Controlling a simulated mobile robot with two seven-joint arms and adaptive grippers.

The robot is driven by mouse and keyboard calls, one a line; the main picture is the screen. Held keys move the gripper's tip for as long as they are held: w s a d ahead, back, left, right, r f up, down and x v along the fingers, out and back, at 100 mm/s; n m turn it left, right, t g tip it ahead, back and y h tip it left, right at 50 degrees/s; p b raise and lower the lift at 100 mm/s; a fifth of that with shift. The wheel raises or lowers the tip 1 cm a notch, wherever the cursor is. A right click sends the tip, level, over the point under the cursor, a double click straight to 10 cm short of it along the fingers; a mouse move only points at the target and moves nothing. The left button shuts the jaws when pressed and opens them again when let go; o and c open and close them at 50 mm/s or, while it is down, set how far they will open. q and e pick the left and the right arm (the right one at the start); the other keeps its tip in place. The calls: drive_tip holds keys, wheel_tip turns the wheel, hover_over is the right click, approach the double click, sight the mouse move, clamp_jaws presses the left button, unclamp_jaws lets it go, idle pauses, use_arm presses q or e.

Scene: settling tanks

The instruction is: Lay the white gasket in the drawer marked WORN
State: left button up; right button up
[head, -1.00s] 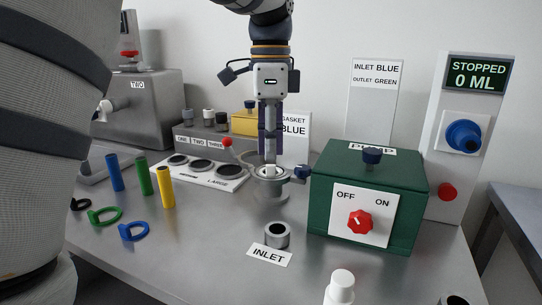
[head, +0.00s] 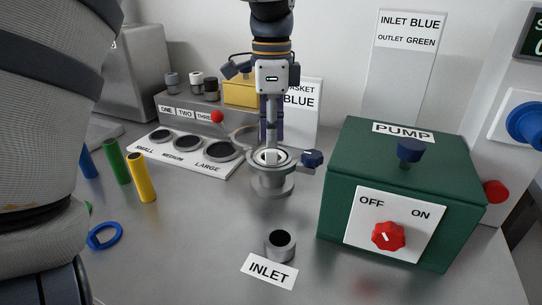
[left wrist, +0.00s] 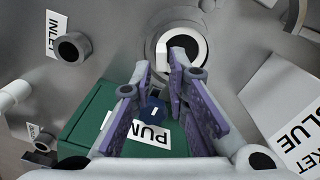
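A white piece (head: 270,157), which looks like the gasket, sits in the round opening of a grey metal housing (head: 272,184) with a blue-knobbed clamp. In the left wrist view the white piece (left wrist: 181,42) shows inside the housing's ring, just beyond the fingertips. My left gripper (head: 271,138) points down right above the housing. In the left wrist view a gap shows between its purple-padded fingers (left wrist: 158,66), with nothing clearly held. Whether the tips touch the white piece is hard to tell. My right gripper is not in view. No drawer marked WORN is in view.
A green pump box (head: 400,190) with a red knob stands right of the housing. An INLET label (head: 269,271) and a short grey pipe (head: 281,245) lie in front. A sizing board (head: 165,160), coloured cylinders (head: 141,178) and a blue ring (head: 104,236) are left.

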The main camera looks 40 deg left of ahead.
sight(272, 150)
use_arm(q)
wheel_tip(272, 150, down, 4)
drive_tip(key=shift+f, duration=0.15)
clamp_jaws()
